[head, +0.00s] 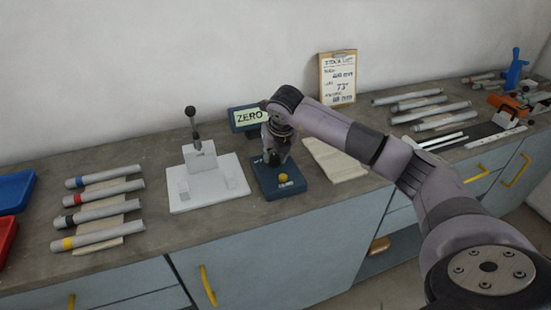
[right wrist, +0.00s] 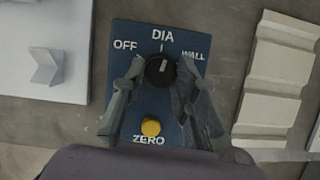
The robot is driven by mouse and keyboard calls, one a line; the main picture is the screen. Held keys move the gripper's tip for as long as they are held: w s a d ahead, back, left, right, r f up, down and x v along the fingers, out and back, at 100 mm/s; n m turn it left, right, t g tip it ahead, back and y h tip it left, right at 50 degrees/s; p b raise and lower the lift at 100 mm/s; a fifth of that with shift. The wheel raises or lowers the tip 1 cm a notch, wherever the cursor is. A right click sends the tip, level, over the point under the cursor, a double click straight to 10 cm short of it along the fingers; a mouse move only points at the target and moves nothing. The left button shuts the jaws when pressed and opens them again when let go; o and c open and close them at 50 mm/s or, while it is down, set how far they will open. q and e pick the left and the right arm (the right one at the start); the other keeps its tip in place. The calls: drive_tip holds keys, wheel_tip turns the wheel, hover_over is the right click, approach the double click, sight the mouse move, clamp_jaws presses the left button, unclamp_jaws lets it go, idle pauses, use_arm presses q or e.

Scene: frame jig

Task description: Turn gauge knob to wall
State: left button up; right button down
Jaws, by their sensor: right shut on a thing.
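The gauge is a dark blue box (head: 284,190) on the counter, with a small display (head: 250,117) behind it reading ZERO. In the right wrist view its panel (right wrist: 190,42) bears OFF on the left, DIA at the top and WALL on the right. The black knob (right wrist: 159,72) has a white mark pointing up, roughly at DIA. My right gripper (right wrist: 160,74) comes down from above, its two fingers shut on the knob's sides. In the head view it hides most of the knob. My left gripper is not in view.
A yellow button (right wrist: 151,127) marked ZERO sits below the knob. A white jig (head: 208,182) with an upright probe stands to the left. A cream ribbed tray (head: 335,160) lies to the right. Several tubes (head: 104,212) lie farther left, and a stock list clipboard (head: 337,78) leans on the wall.

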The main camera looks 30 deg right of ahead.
drive_tip(key=m+b, duration=0.1)
drive_tip(key=m, duration=0.1)
drive_tip(key=m+h+b, duration=0.1)
drive_tip(key=m, duration=0.1)
drive_tip(key=shift+w+a+m+g+h, duration=0.2)
drive_tip(key=shift+m+g+h, duration=0.1)
drive_tip(key=shift+g, duration=0.1)
drive_tip(key=m+g+h+b, duration=0.1)
drive_tip(key=m+b, duration=0.1)
drive_tip(key=m, duration=0.2)
drive_tip(key=shift+m, duration=0.4)
drive_tip(key=shift+r+g, duration=0.1)
drive_tip(key=shift+g, duration=0.2)
drive_tip(key=c, duration=1.3)
unclamp_jaws()
